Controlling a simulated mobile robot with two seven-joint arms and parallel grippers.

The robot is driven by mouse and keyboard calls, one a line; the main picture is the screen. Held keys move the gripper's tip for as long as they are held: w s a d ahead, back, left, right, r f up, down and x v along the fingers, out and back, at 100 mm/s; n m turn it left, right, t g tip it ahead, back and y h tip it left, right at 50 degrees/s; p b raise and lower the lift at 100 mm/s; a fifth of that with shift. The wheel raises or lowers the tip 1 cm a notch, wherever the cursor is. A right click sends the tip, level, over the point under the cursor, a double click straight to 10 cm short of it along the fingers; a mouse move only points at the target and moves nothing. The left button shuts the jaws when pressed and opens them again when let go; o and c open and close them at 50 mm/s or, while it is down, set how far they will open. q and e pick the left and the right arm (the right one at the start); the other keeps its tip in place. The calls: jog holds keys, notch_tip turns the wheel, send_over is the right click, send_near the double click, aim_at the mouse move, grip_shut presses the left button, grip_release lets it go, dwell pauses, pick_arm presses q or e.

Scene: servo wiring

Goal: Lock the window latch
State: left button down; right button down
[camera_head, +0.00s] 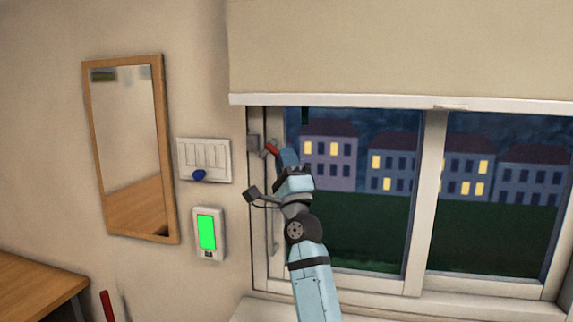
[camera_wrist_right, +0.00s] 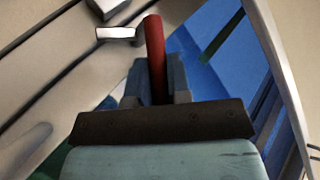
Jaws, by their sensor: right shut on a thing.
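The window latch (camera_head: 272,149) has a red handle and sits on the left side of the window frame, high up beside the glass. In the right wrist view the red handle (camera_wrist_right: 155,45) stands between my blue fingers, with a pale metal piece (camera_wrist_right: 115,33) beside its upper end. My right gripper (camera_head: 280,155) is shut on the red handle; its fingers hide the lower part of it. Whether the latch is engaged cannot be told. My left gripper is not in view.
The white window frame (camera_head: 430,200) surrounds dark panes, with a blind (camera_head: 400,50) above. A switch panel (camera_head: 204,160), a green-screened device (camera_head: 208,232) and a wood-framed mirror (camera_head: 170,150) hang to the left. A wooden table (camera_head: 35,285) stands at lower left.

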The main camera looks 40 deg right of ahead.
jog(key=c, duration=1.1)
grip_release()
jog(key=shift+s+a+f, duration=0.1)
jog(key=shift+s+f, duration=0.15)
jog(key=shift+f, duration=0.15)
jog(key=b+v, duration=0.3)
jog(key=v, duration=1)
jog(key=shift+r, duration=0.1)
